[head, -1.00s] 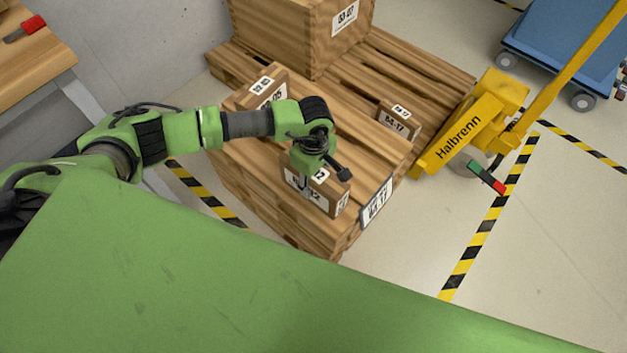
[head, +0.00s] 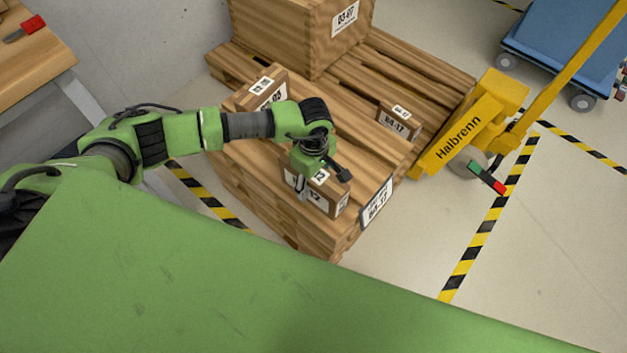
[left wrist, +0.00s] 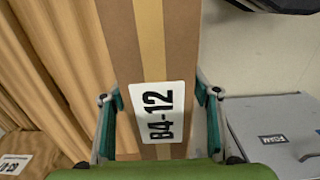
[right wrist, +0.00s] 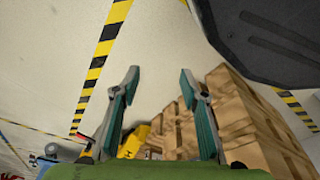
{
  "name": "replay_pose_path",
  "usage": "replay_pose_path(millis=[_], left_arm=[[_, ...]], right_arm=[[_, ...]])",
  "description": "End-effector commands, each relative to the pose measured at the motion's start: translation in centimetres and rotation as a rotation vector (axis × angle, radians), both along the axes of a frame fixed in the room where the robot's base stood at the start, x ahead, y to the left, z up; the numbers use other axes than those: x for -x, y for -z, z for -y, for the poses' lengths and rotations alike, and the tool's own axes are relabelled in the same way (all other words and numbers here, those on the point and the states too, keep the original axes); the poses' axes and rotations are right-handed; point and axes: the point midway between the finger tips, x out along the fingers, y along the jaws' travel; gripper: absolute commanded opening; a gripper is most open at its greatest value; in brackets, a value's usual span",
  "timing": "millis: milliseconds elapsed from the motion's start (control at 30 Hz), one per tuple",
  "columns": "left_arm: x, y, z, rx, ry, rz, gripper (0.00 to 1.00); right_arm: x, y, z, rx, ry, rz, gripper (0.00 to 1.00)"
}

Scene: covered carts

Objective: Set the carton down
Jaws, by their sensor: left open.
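The brown carton (head: 318,197) labelled B4-12 stands on the near end of the wooden pallet stack (head: 250,195). In the left wrist view the carton (left wrist: 150,60) shows its tape strip and its B4-12 label. My left gripper (left wrist: 160,118) is open, with one finger on each side of the carton; I cannot tell whether either finger still touches it. In the head view the gripper hides part of the carton's top. My right gripper (right wrist: 158,82) is open and empty, clear of the cartons; it is hidden in the head view.
A smaller carton (head: 399,121) marked 17 and another carton (head: 262,88) stand on the same stack. A large wooden crate (head: 300,30) is behind. A yellow Halbrenn pallet jack (head: 465,125) stands at the right, with a blue cart (head: 570,45) beyond. Striped tape (head: 490,215) marks bare floor.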

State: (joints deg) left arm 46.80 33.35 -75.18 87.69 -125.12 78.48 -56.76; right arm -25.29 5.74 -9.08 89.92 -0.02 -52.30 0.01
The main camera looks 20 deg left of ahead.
Motion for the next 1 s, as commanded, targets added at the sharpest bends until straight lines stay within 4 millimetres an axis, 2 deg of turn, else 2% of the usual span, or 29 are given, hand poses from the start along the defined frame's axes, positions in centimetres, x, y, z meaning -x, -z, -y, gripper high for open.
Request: replay_pose_path(millis=[67,133,400,600,800,1000], left_arm=[[0.0,-0.3,0.0,0.0,0.0,0.0,0.56],[-0.2,-1.4,0.0,0.001,0.001,0.004,0.56],[-0.2,-7.4,0.0,0.002,0.001,0.005,0.56],[-0.1,-10.8,0.0,0.001,0.001,0.003,0.56],[0.0,-12.1,0.0,0.0,-0.001,0.001,0.56],[0.0,-12.2,0.0,0.0,-0.001,0.0,0.56]], right_arm=[[0.0,0.0,0.0,-0.001,0.0,0.004,0.4],[1.0,1.0,0.1,0.002,-0.002,-0.012,0.4],[2.5,3.1,0.3,0.002,-0.005,-0.026,0.4],[3.2,3.9,0.4,0.003,-0.006,-0.031,0.4],[3.4,4.3,0.5,0.003,-0.007,-0.032,0.4],[3.4,4.3,0.5,0.003,-0.007,-0.032,0.4]])
